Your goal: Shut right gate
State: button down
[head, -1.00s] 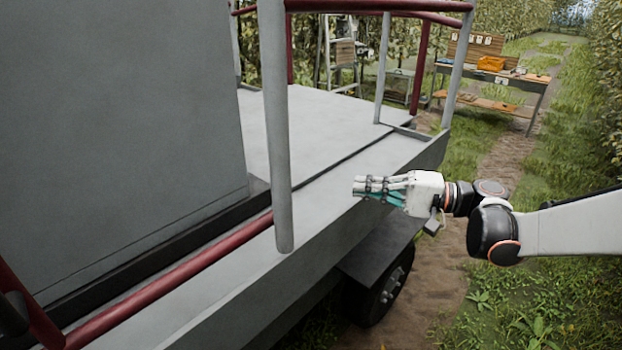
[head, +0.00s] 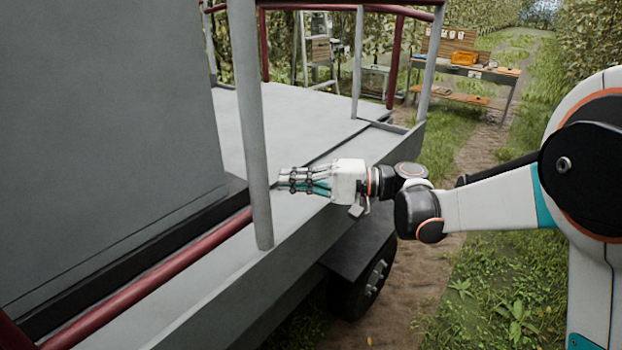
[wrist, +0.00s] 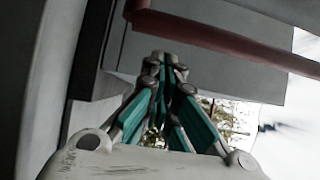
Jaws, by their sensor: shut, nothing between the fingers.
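A wheeled platform with a grey deck (head: 300,115) fills the left and middle of the head view. It has red rails and grey posts. A long red bar (head: 150,275) slopes along its near left edge, and a thick grey post (head: 247,130) stands in front. I cannot tell for sure which of these parts is the right gate. My gripper (head: 282,182) is shut and empty, pointing left, with its tips close to the post at the deck's side. I cannot tell if they touch. In the wrist view the closed fingers (wrist: 165,62) lie below a red bar (wrist: 225,40).
A large grey panel (head: 100,140) stands on the platform at left. A black wheel (head: 365,280) is below the deck edge. A workbench (head: 470,75) with an orange item stands at the back. Grass and a dirt path lie open to the right.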

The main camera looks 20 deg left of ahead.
jog(key=shift+s+a, duration=0.45)
jog(key=shift+s, duration=0.2)
jog(key=s, duration=0.1)
jog(key=s+a, duration=0.1)
jog(key=s, duration=0.1)
jog(key=s+a, duration=0.1)
jog(key=shift+s, duration=0.3)
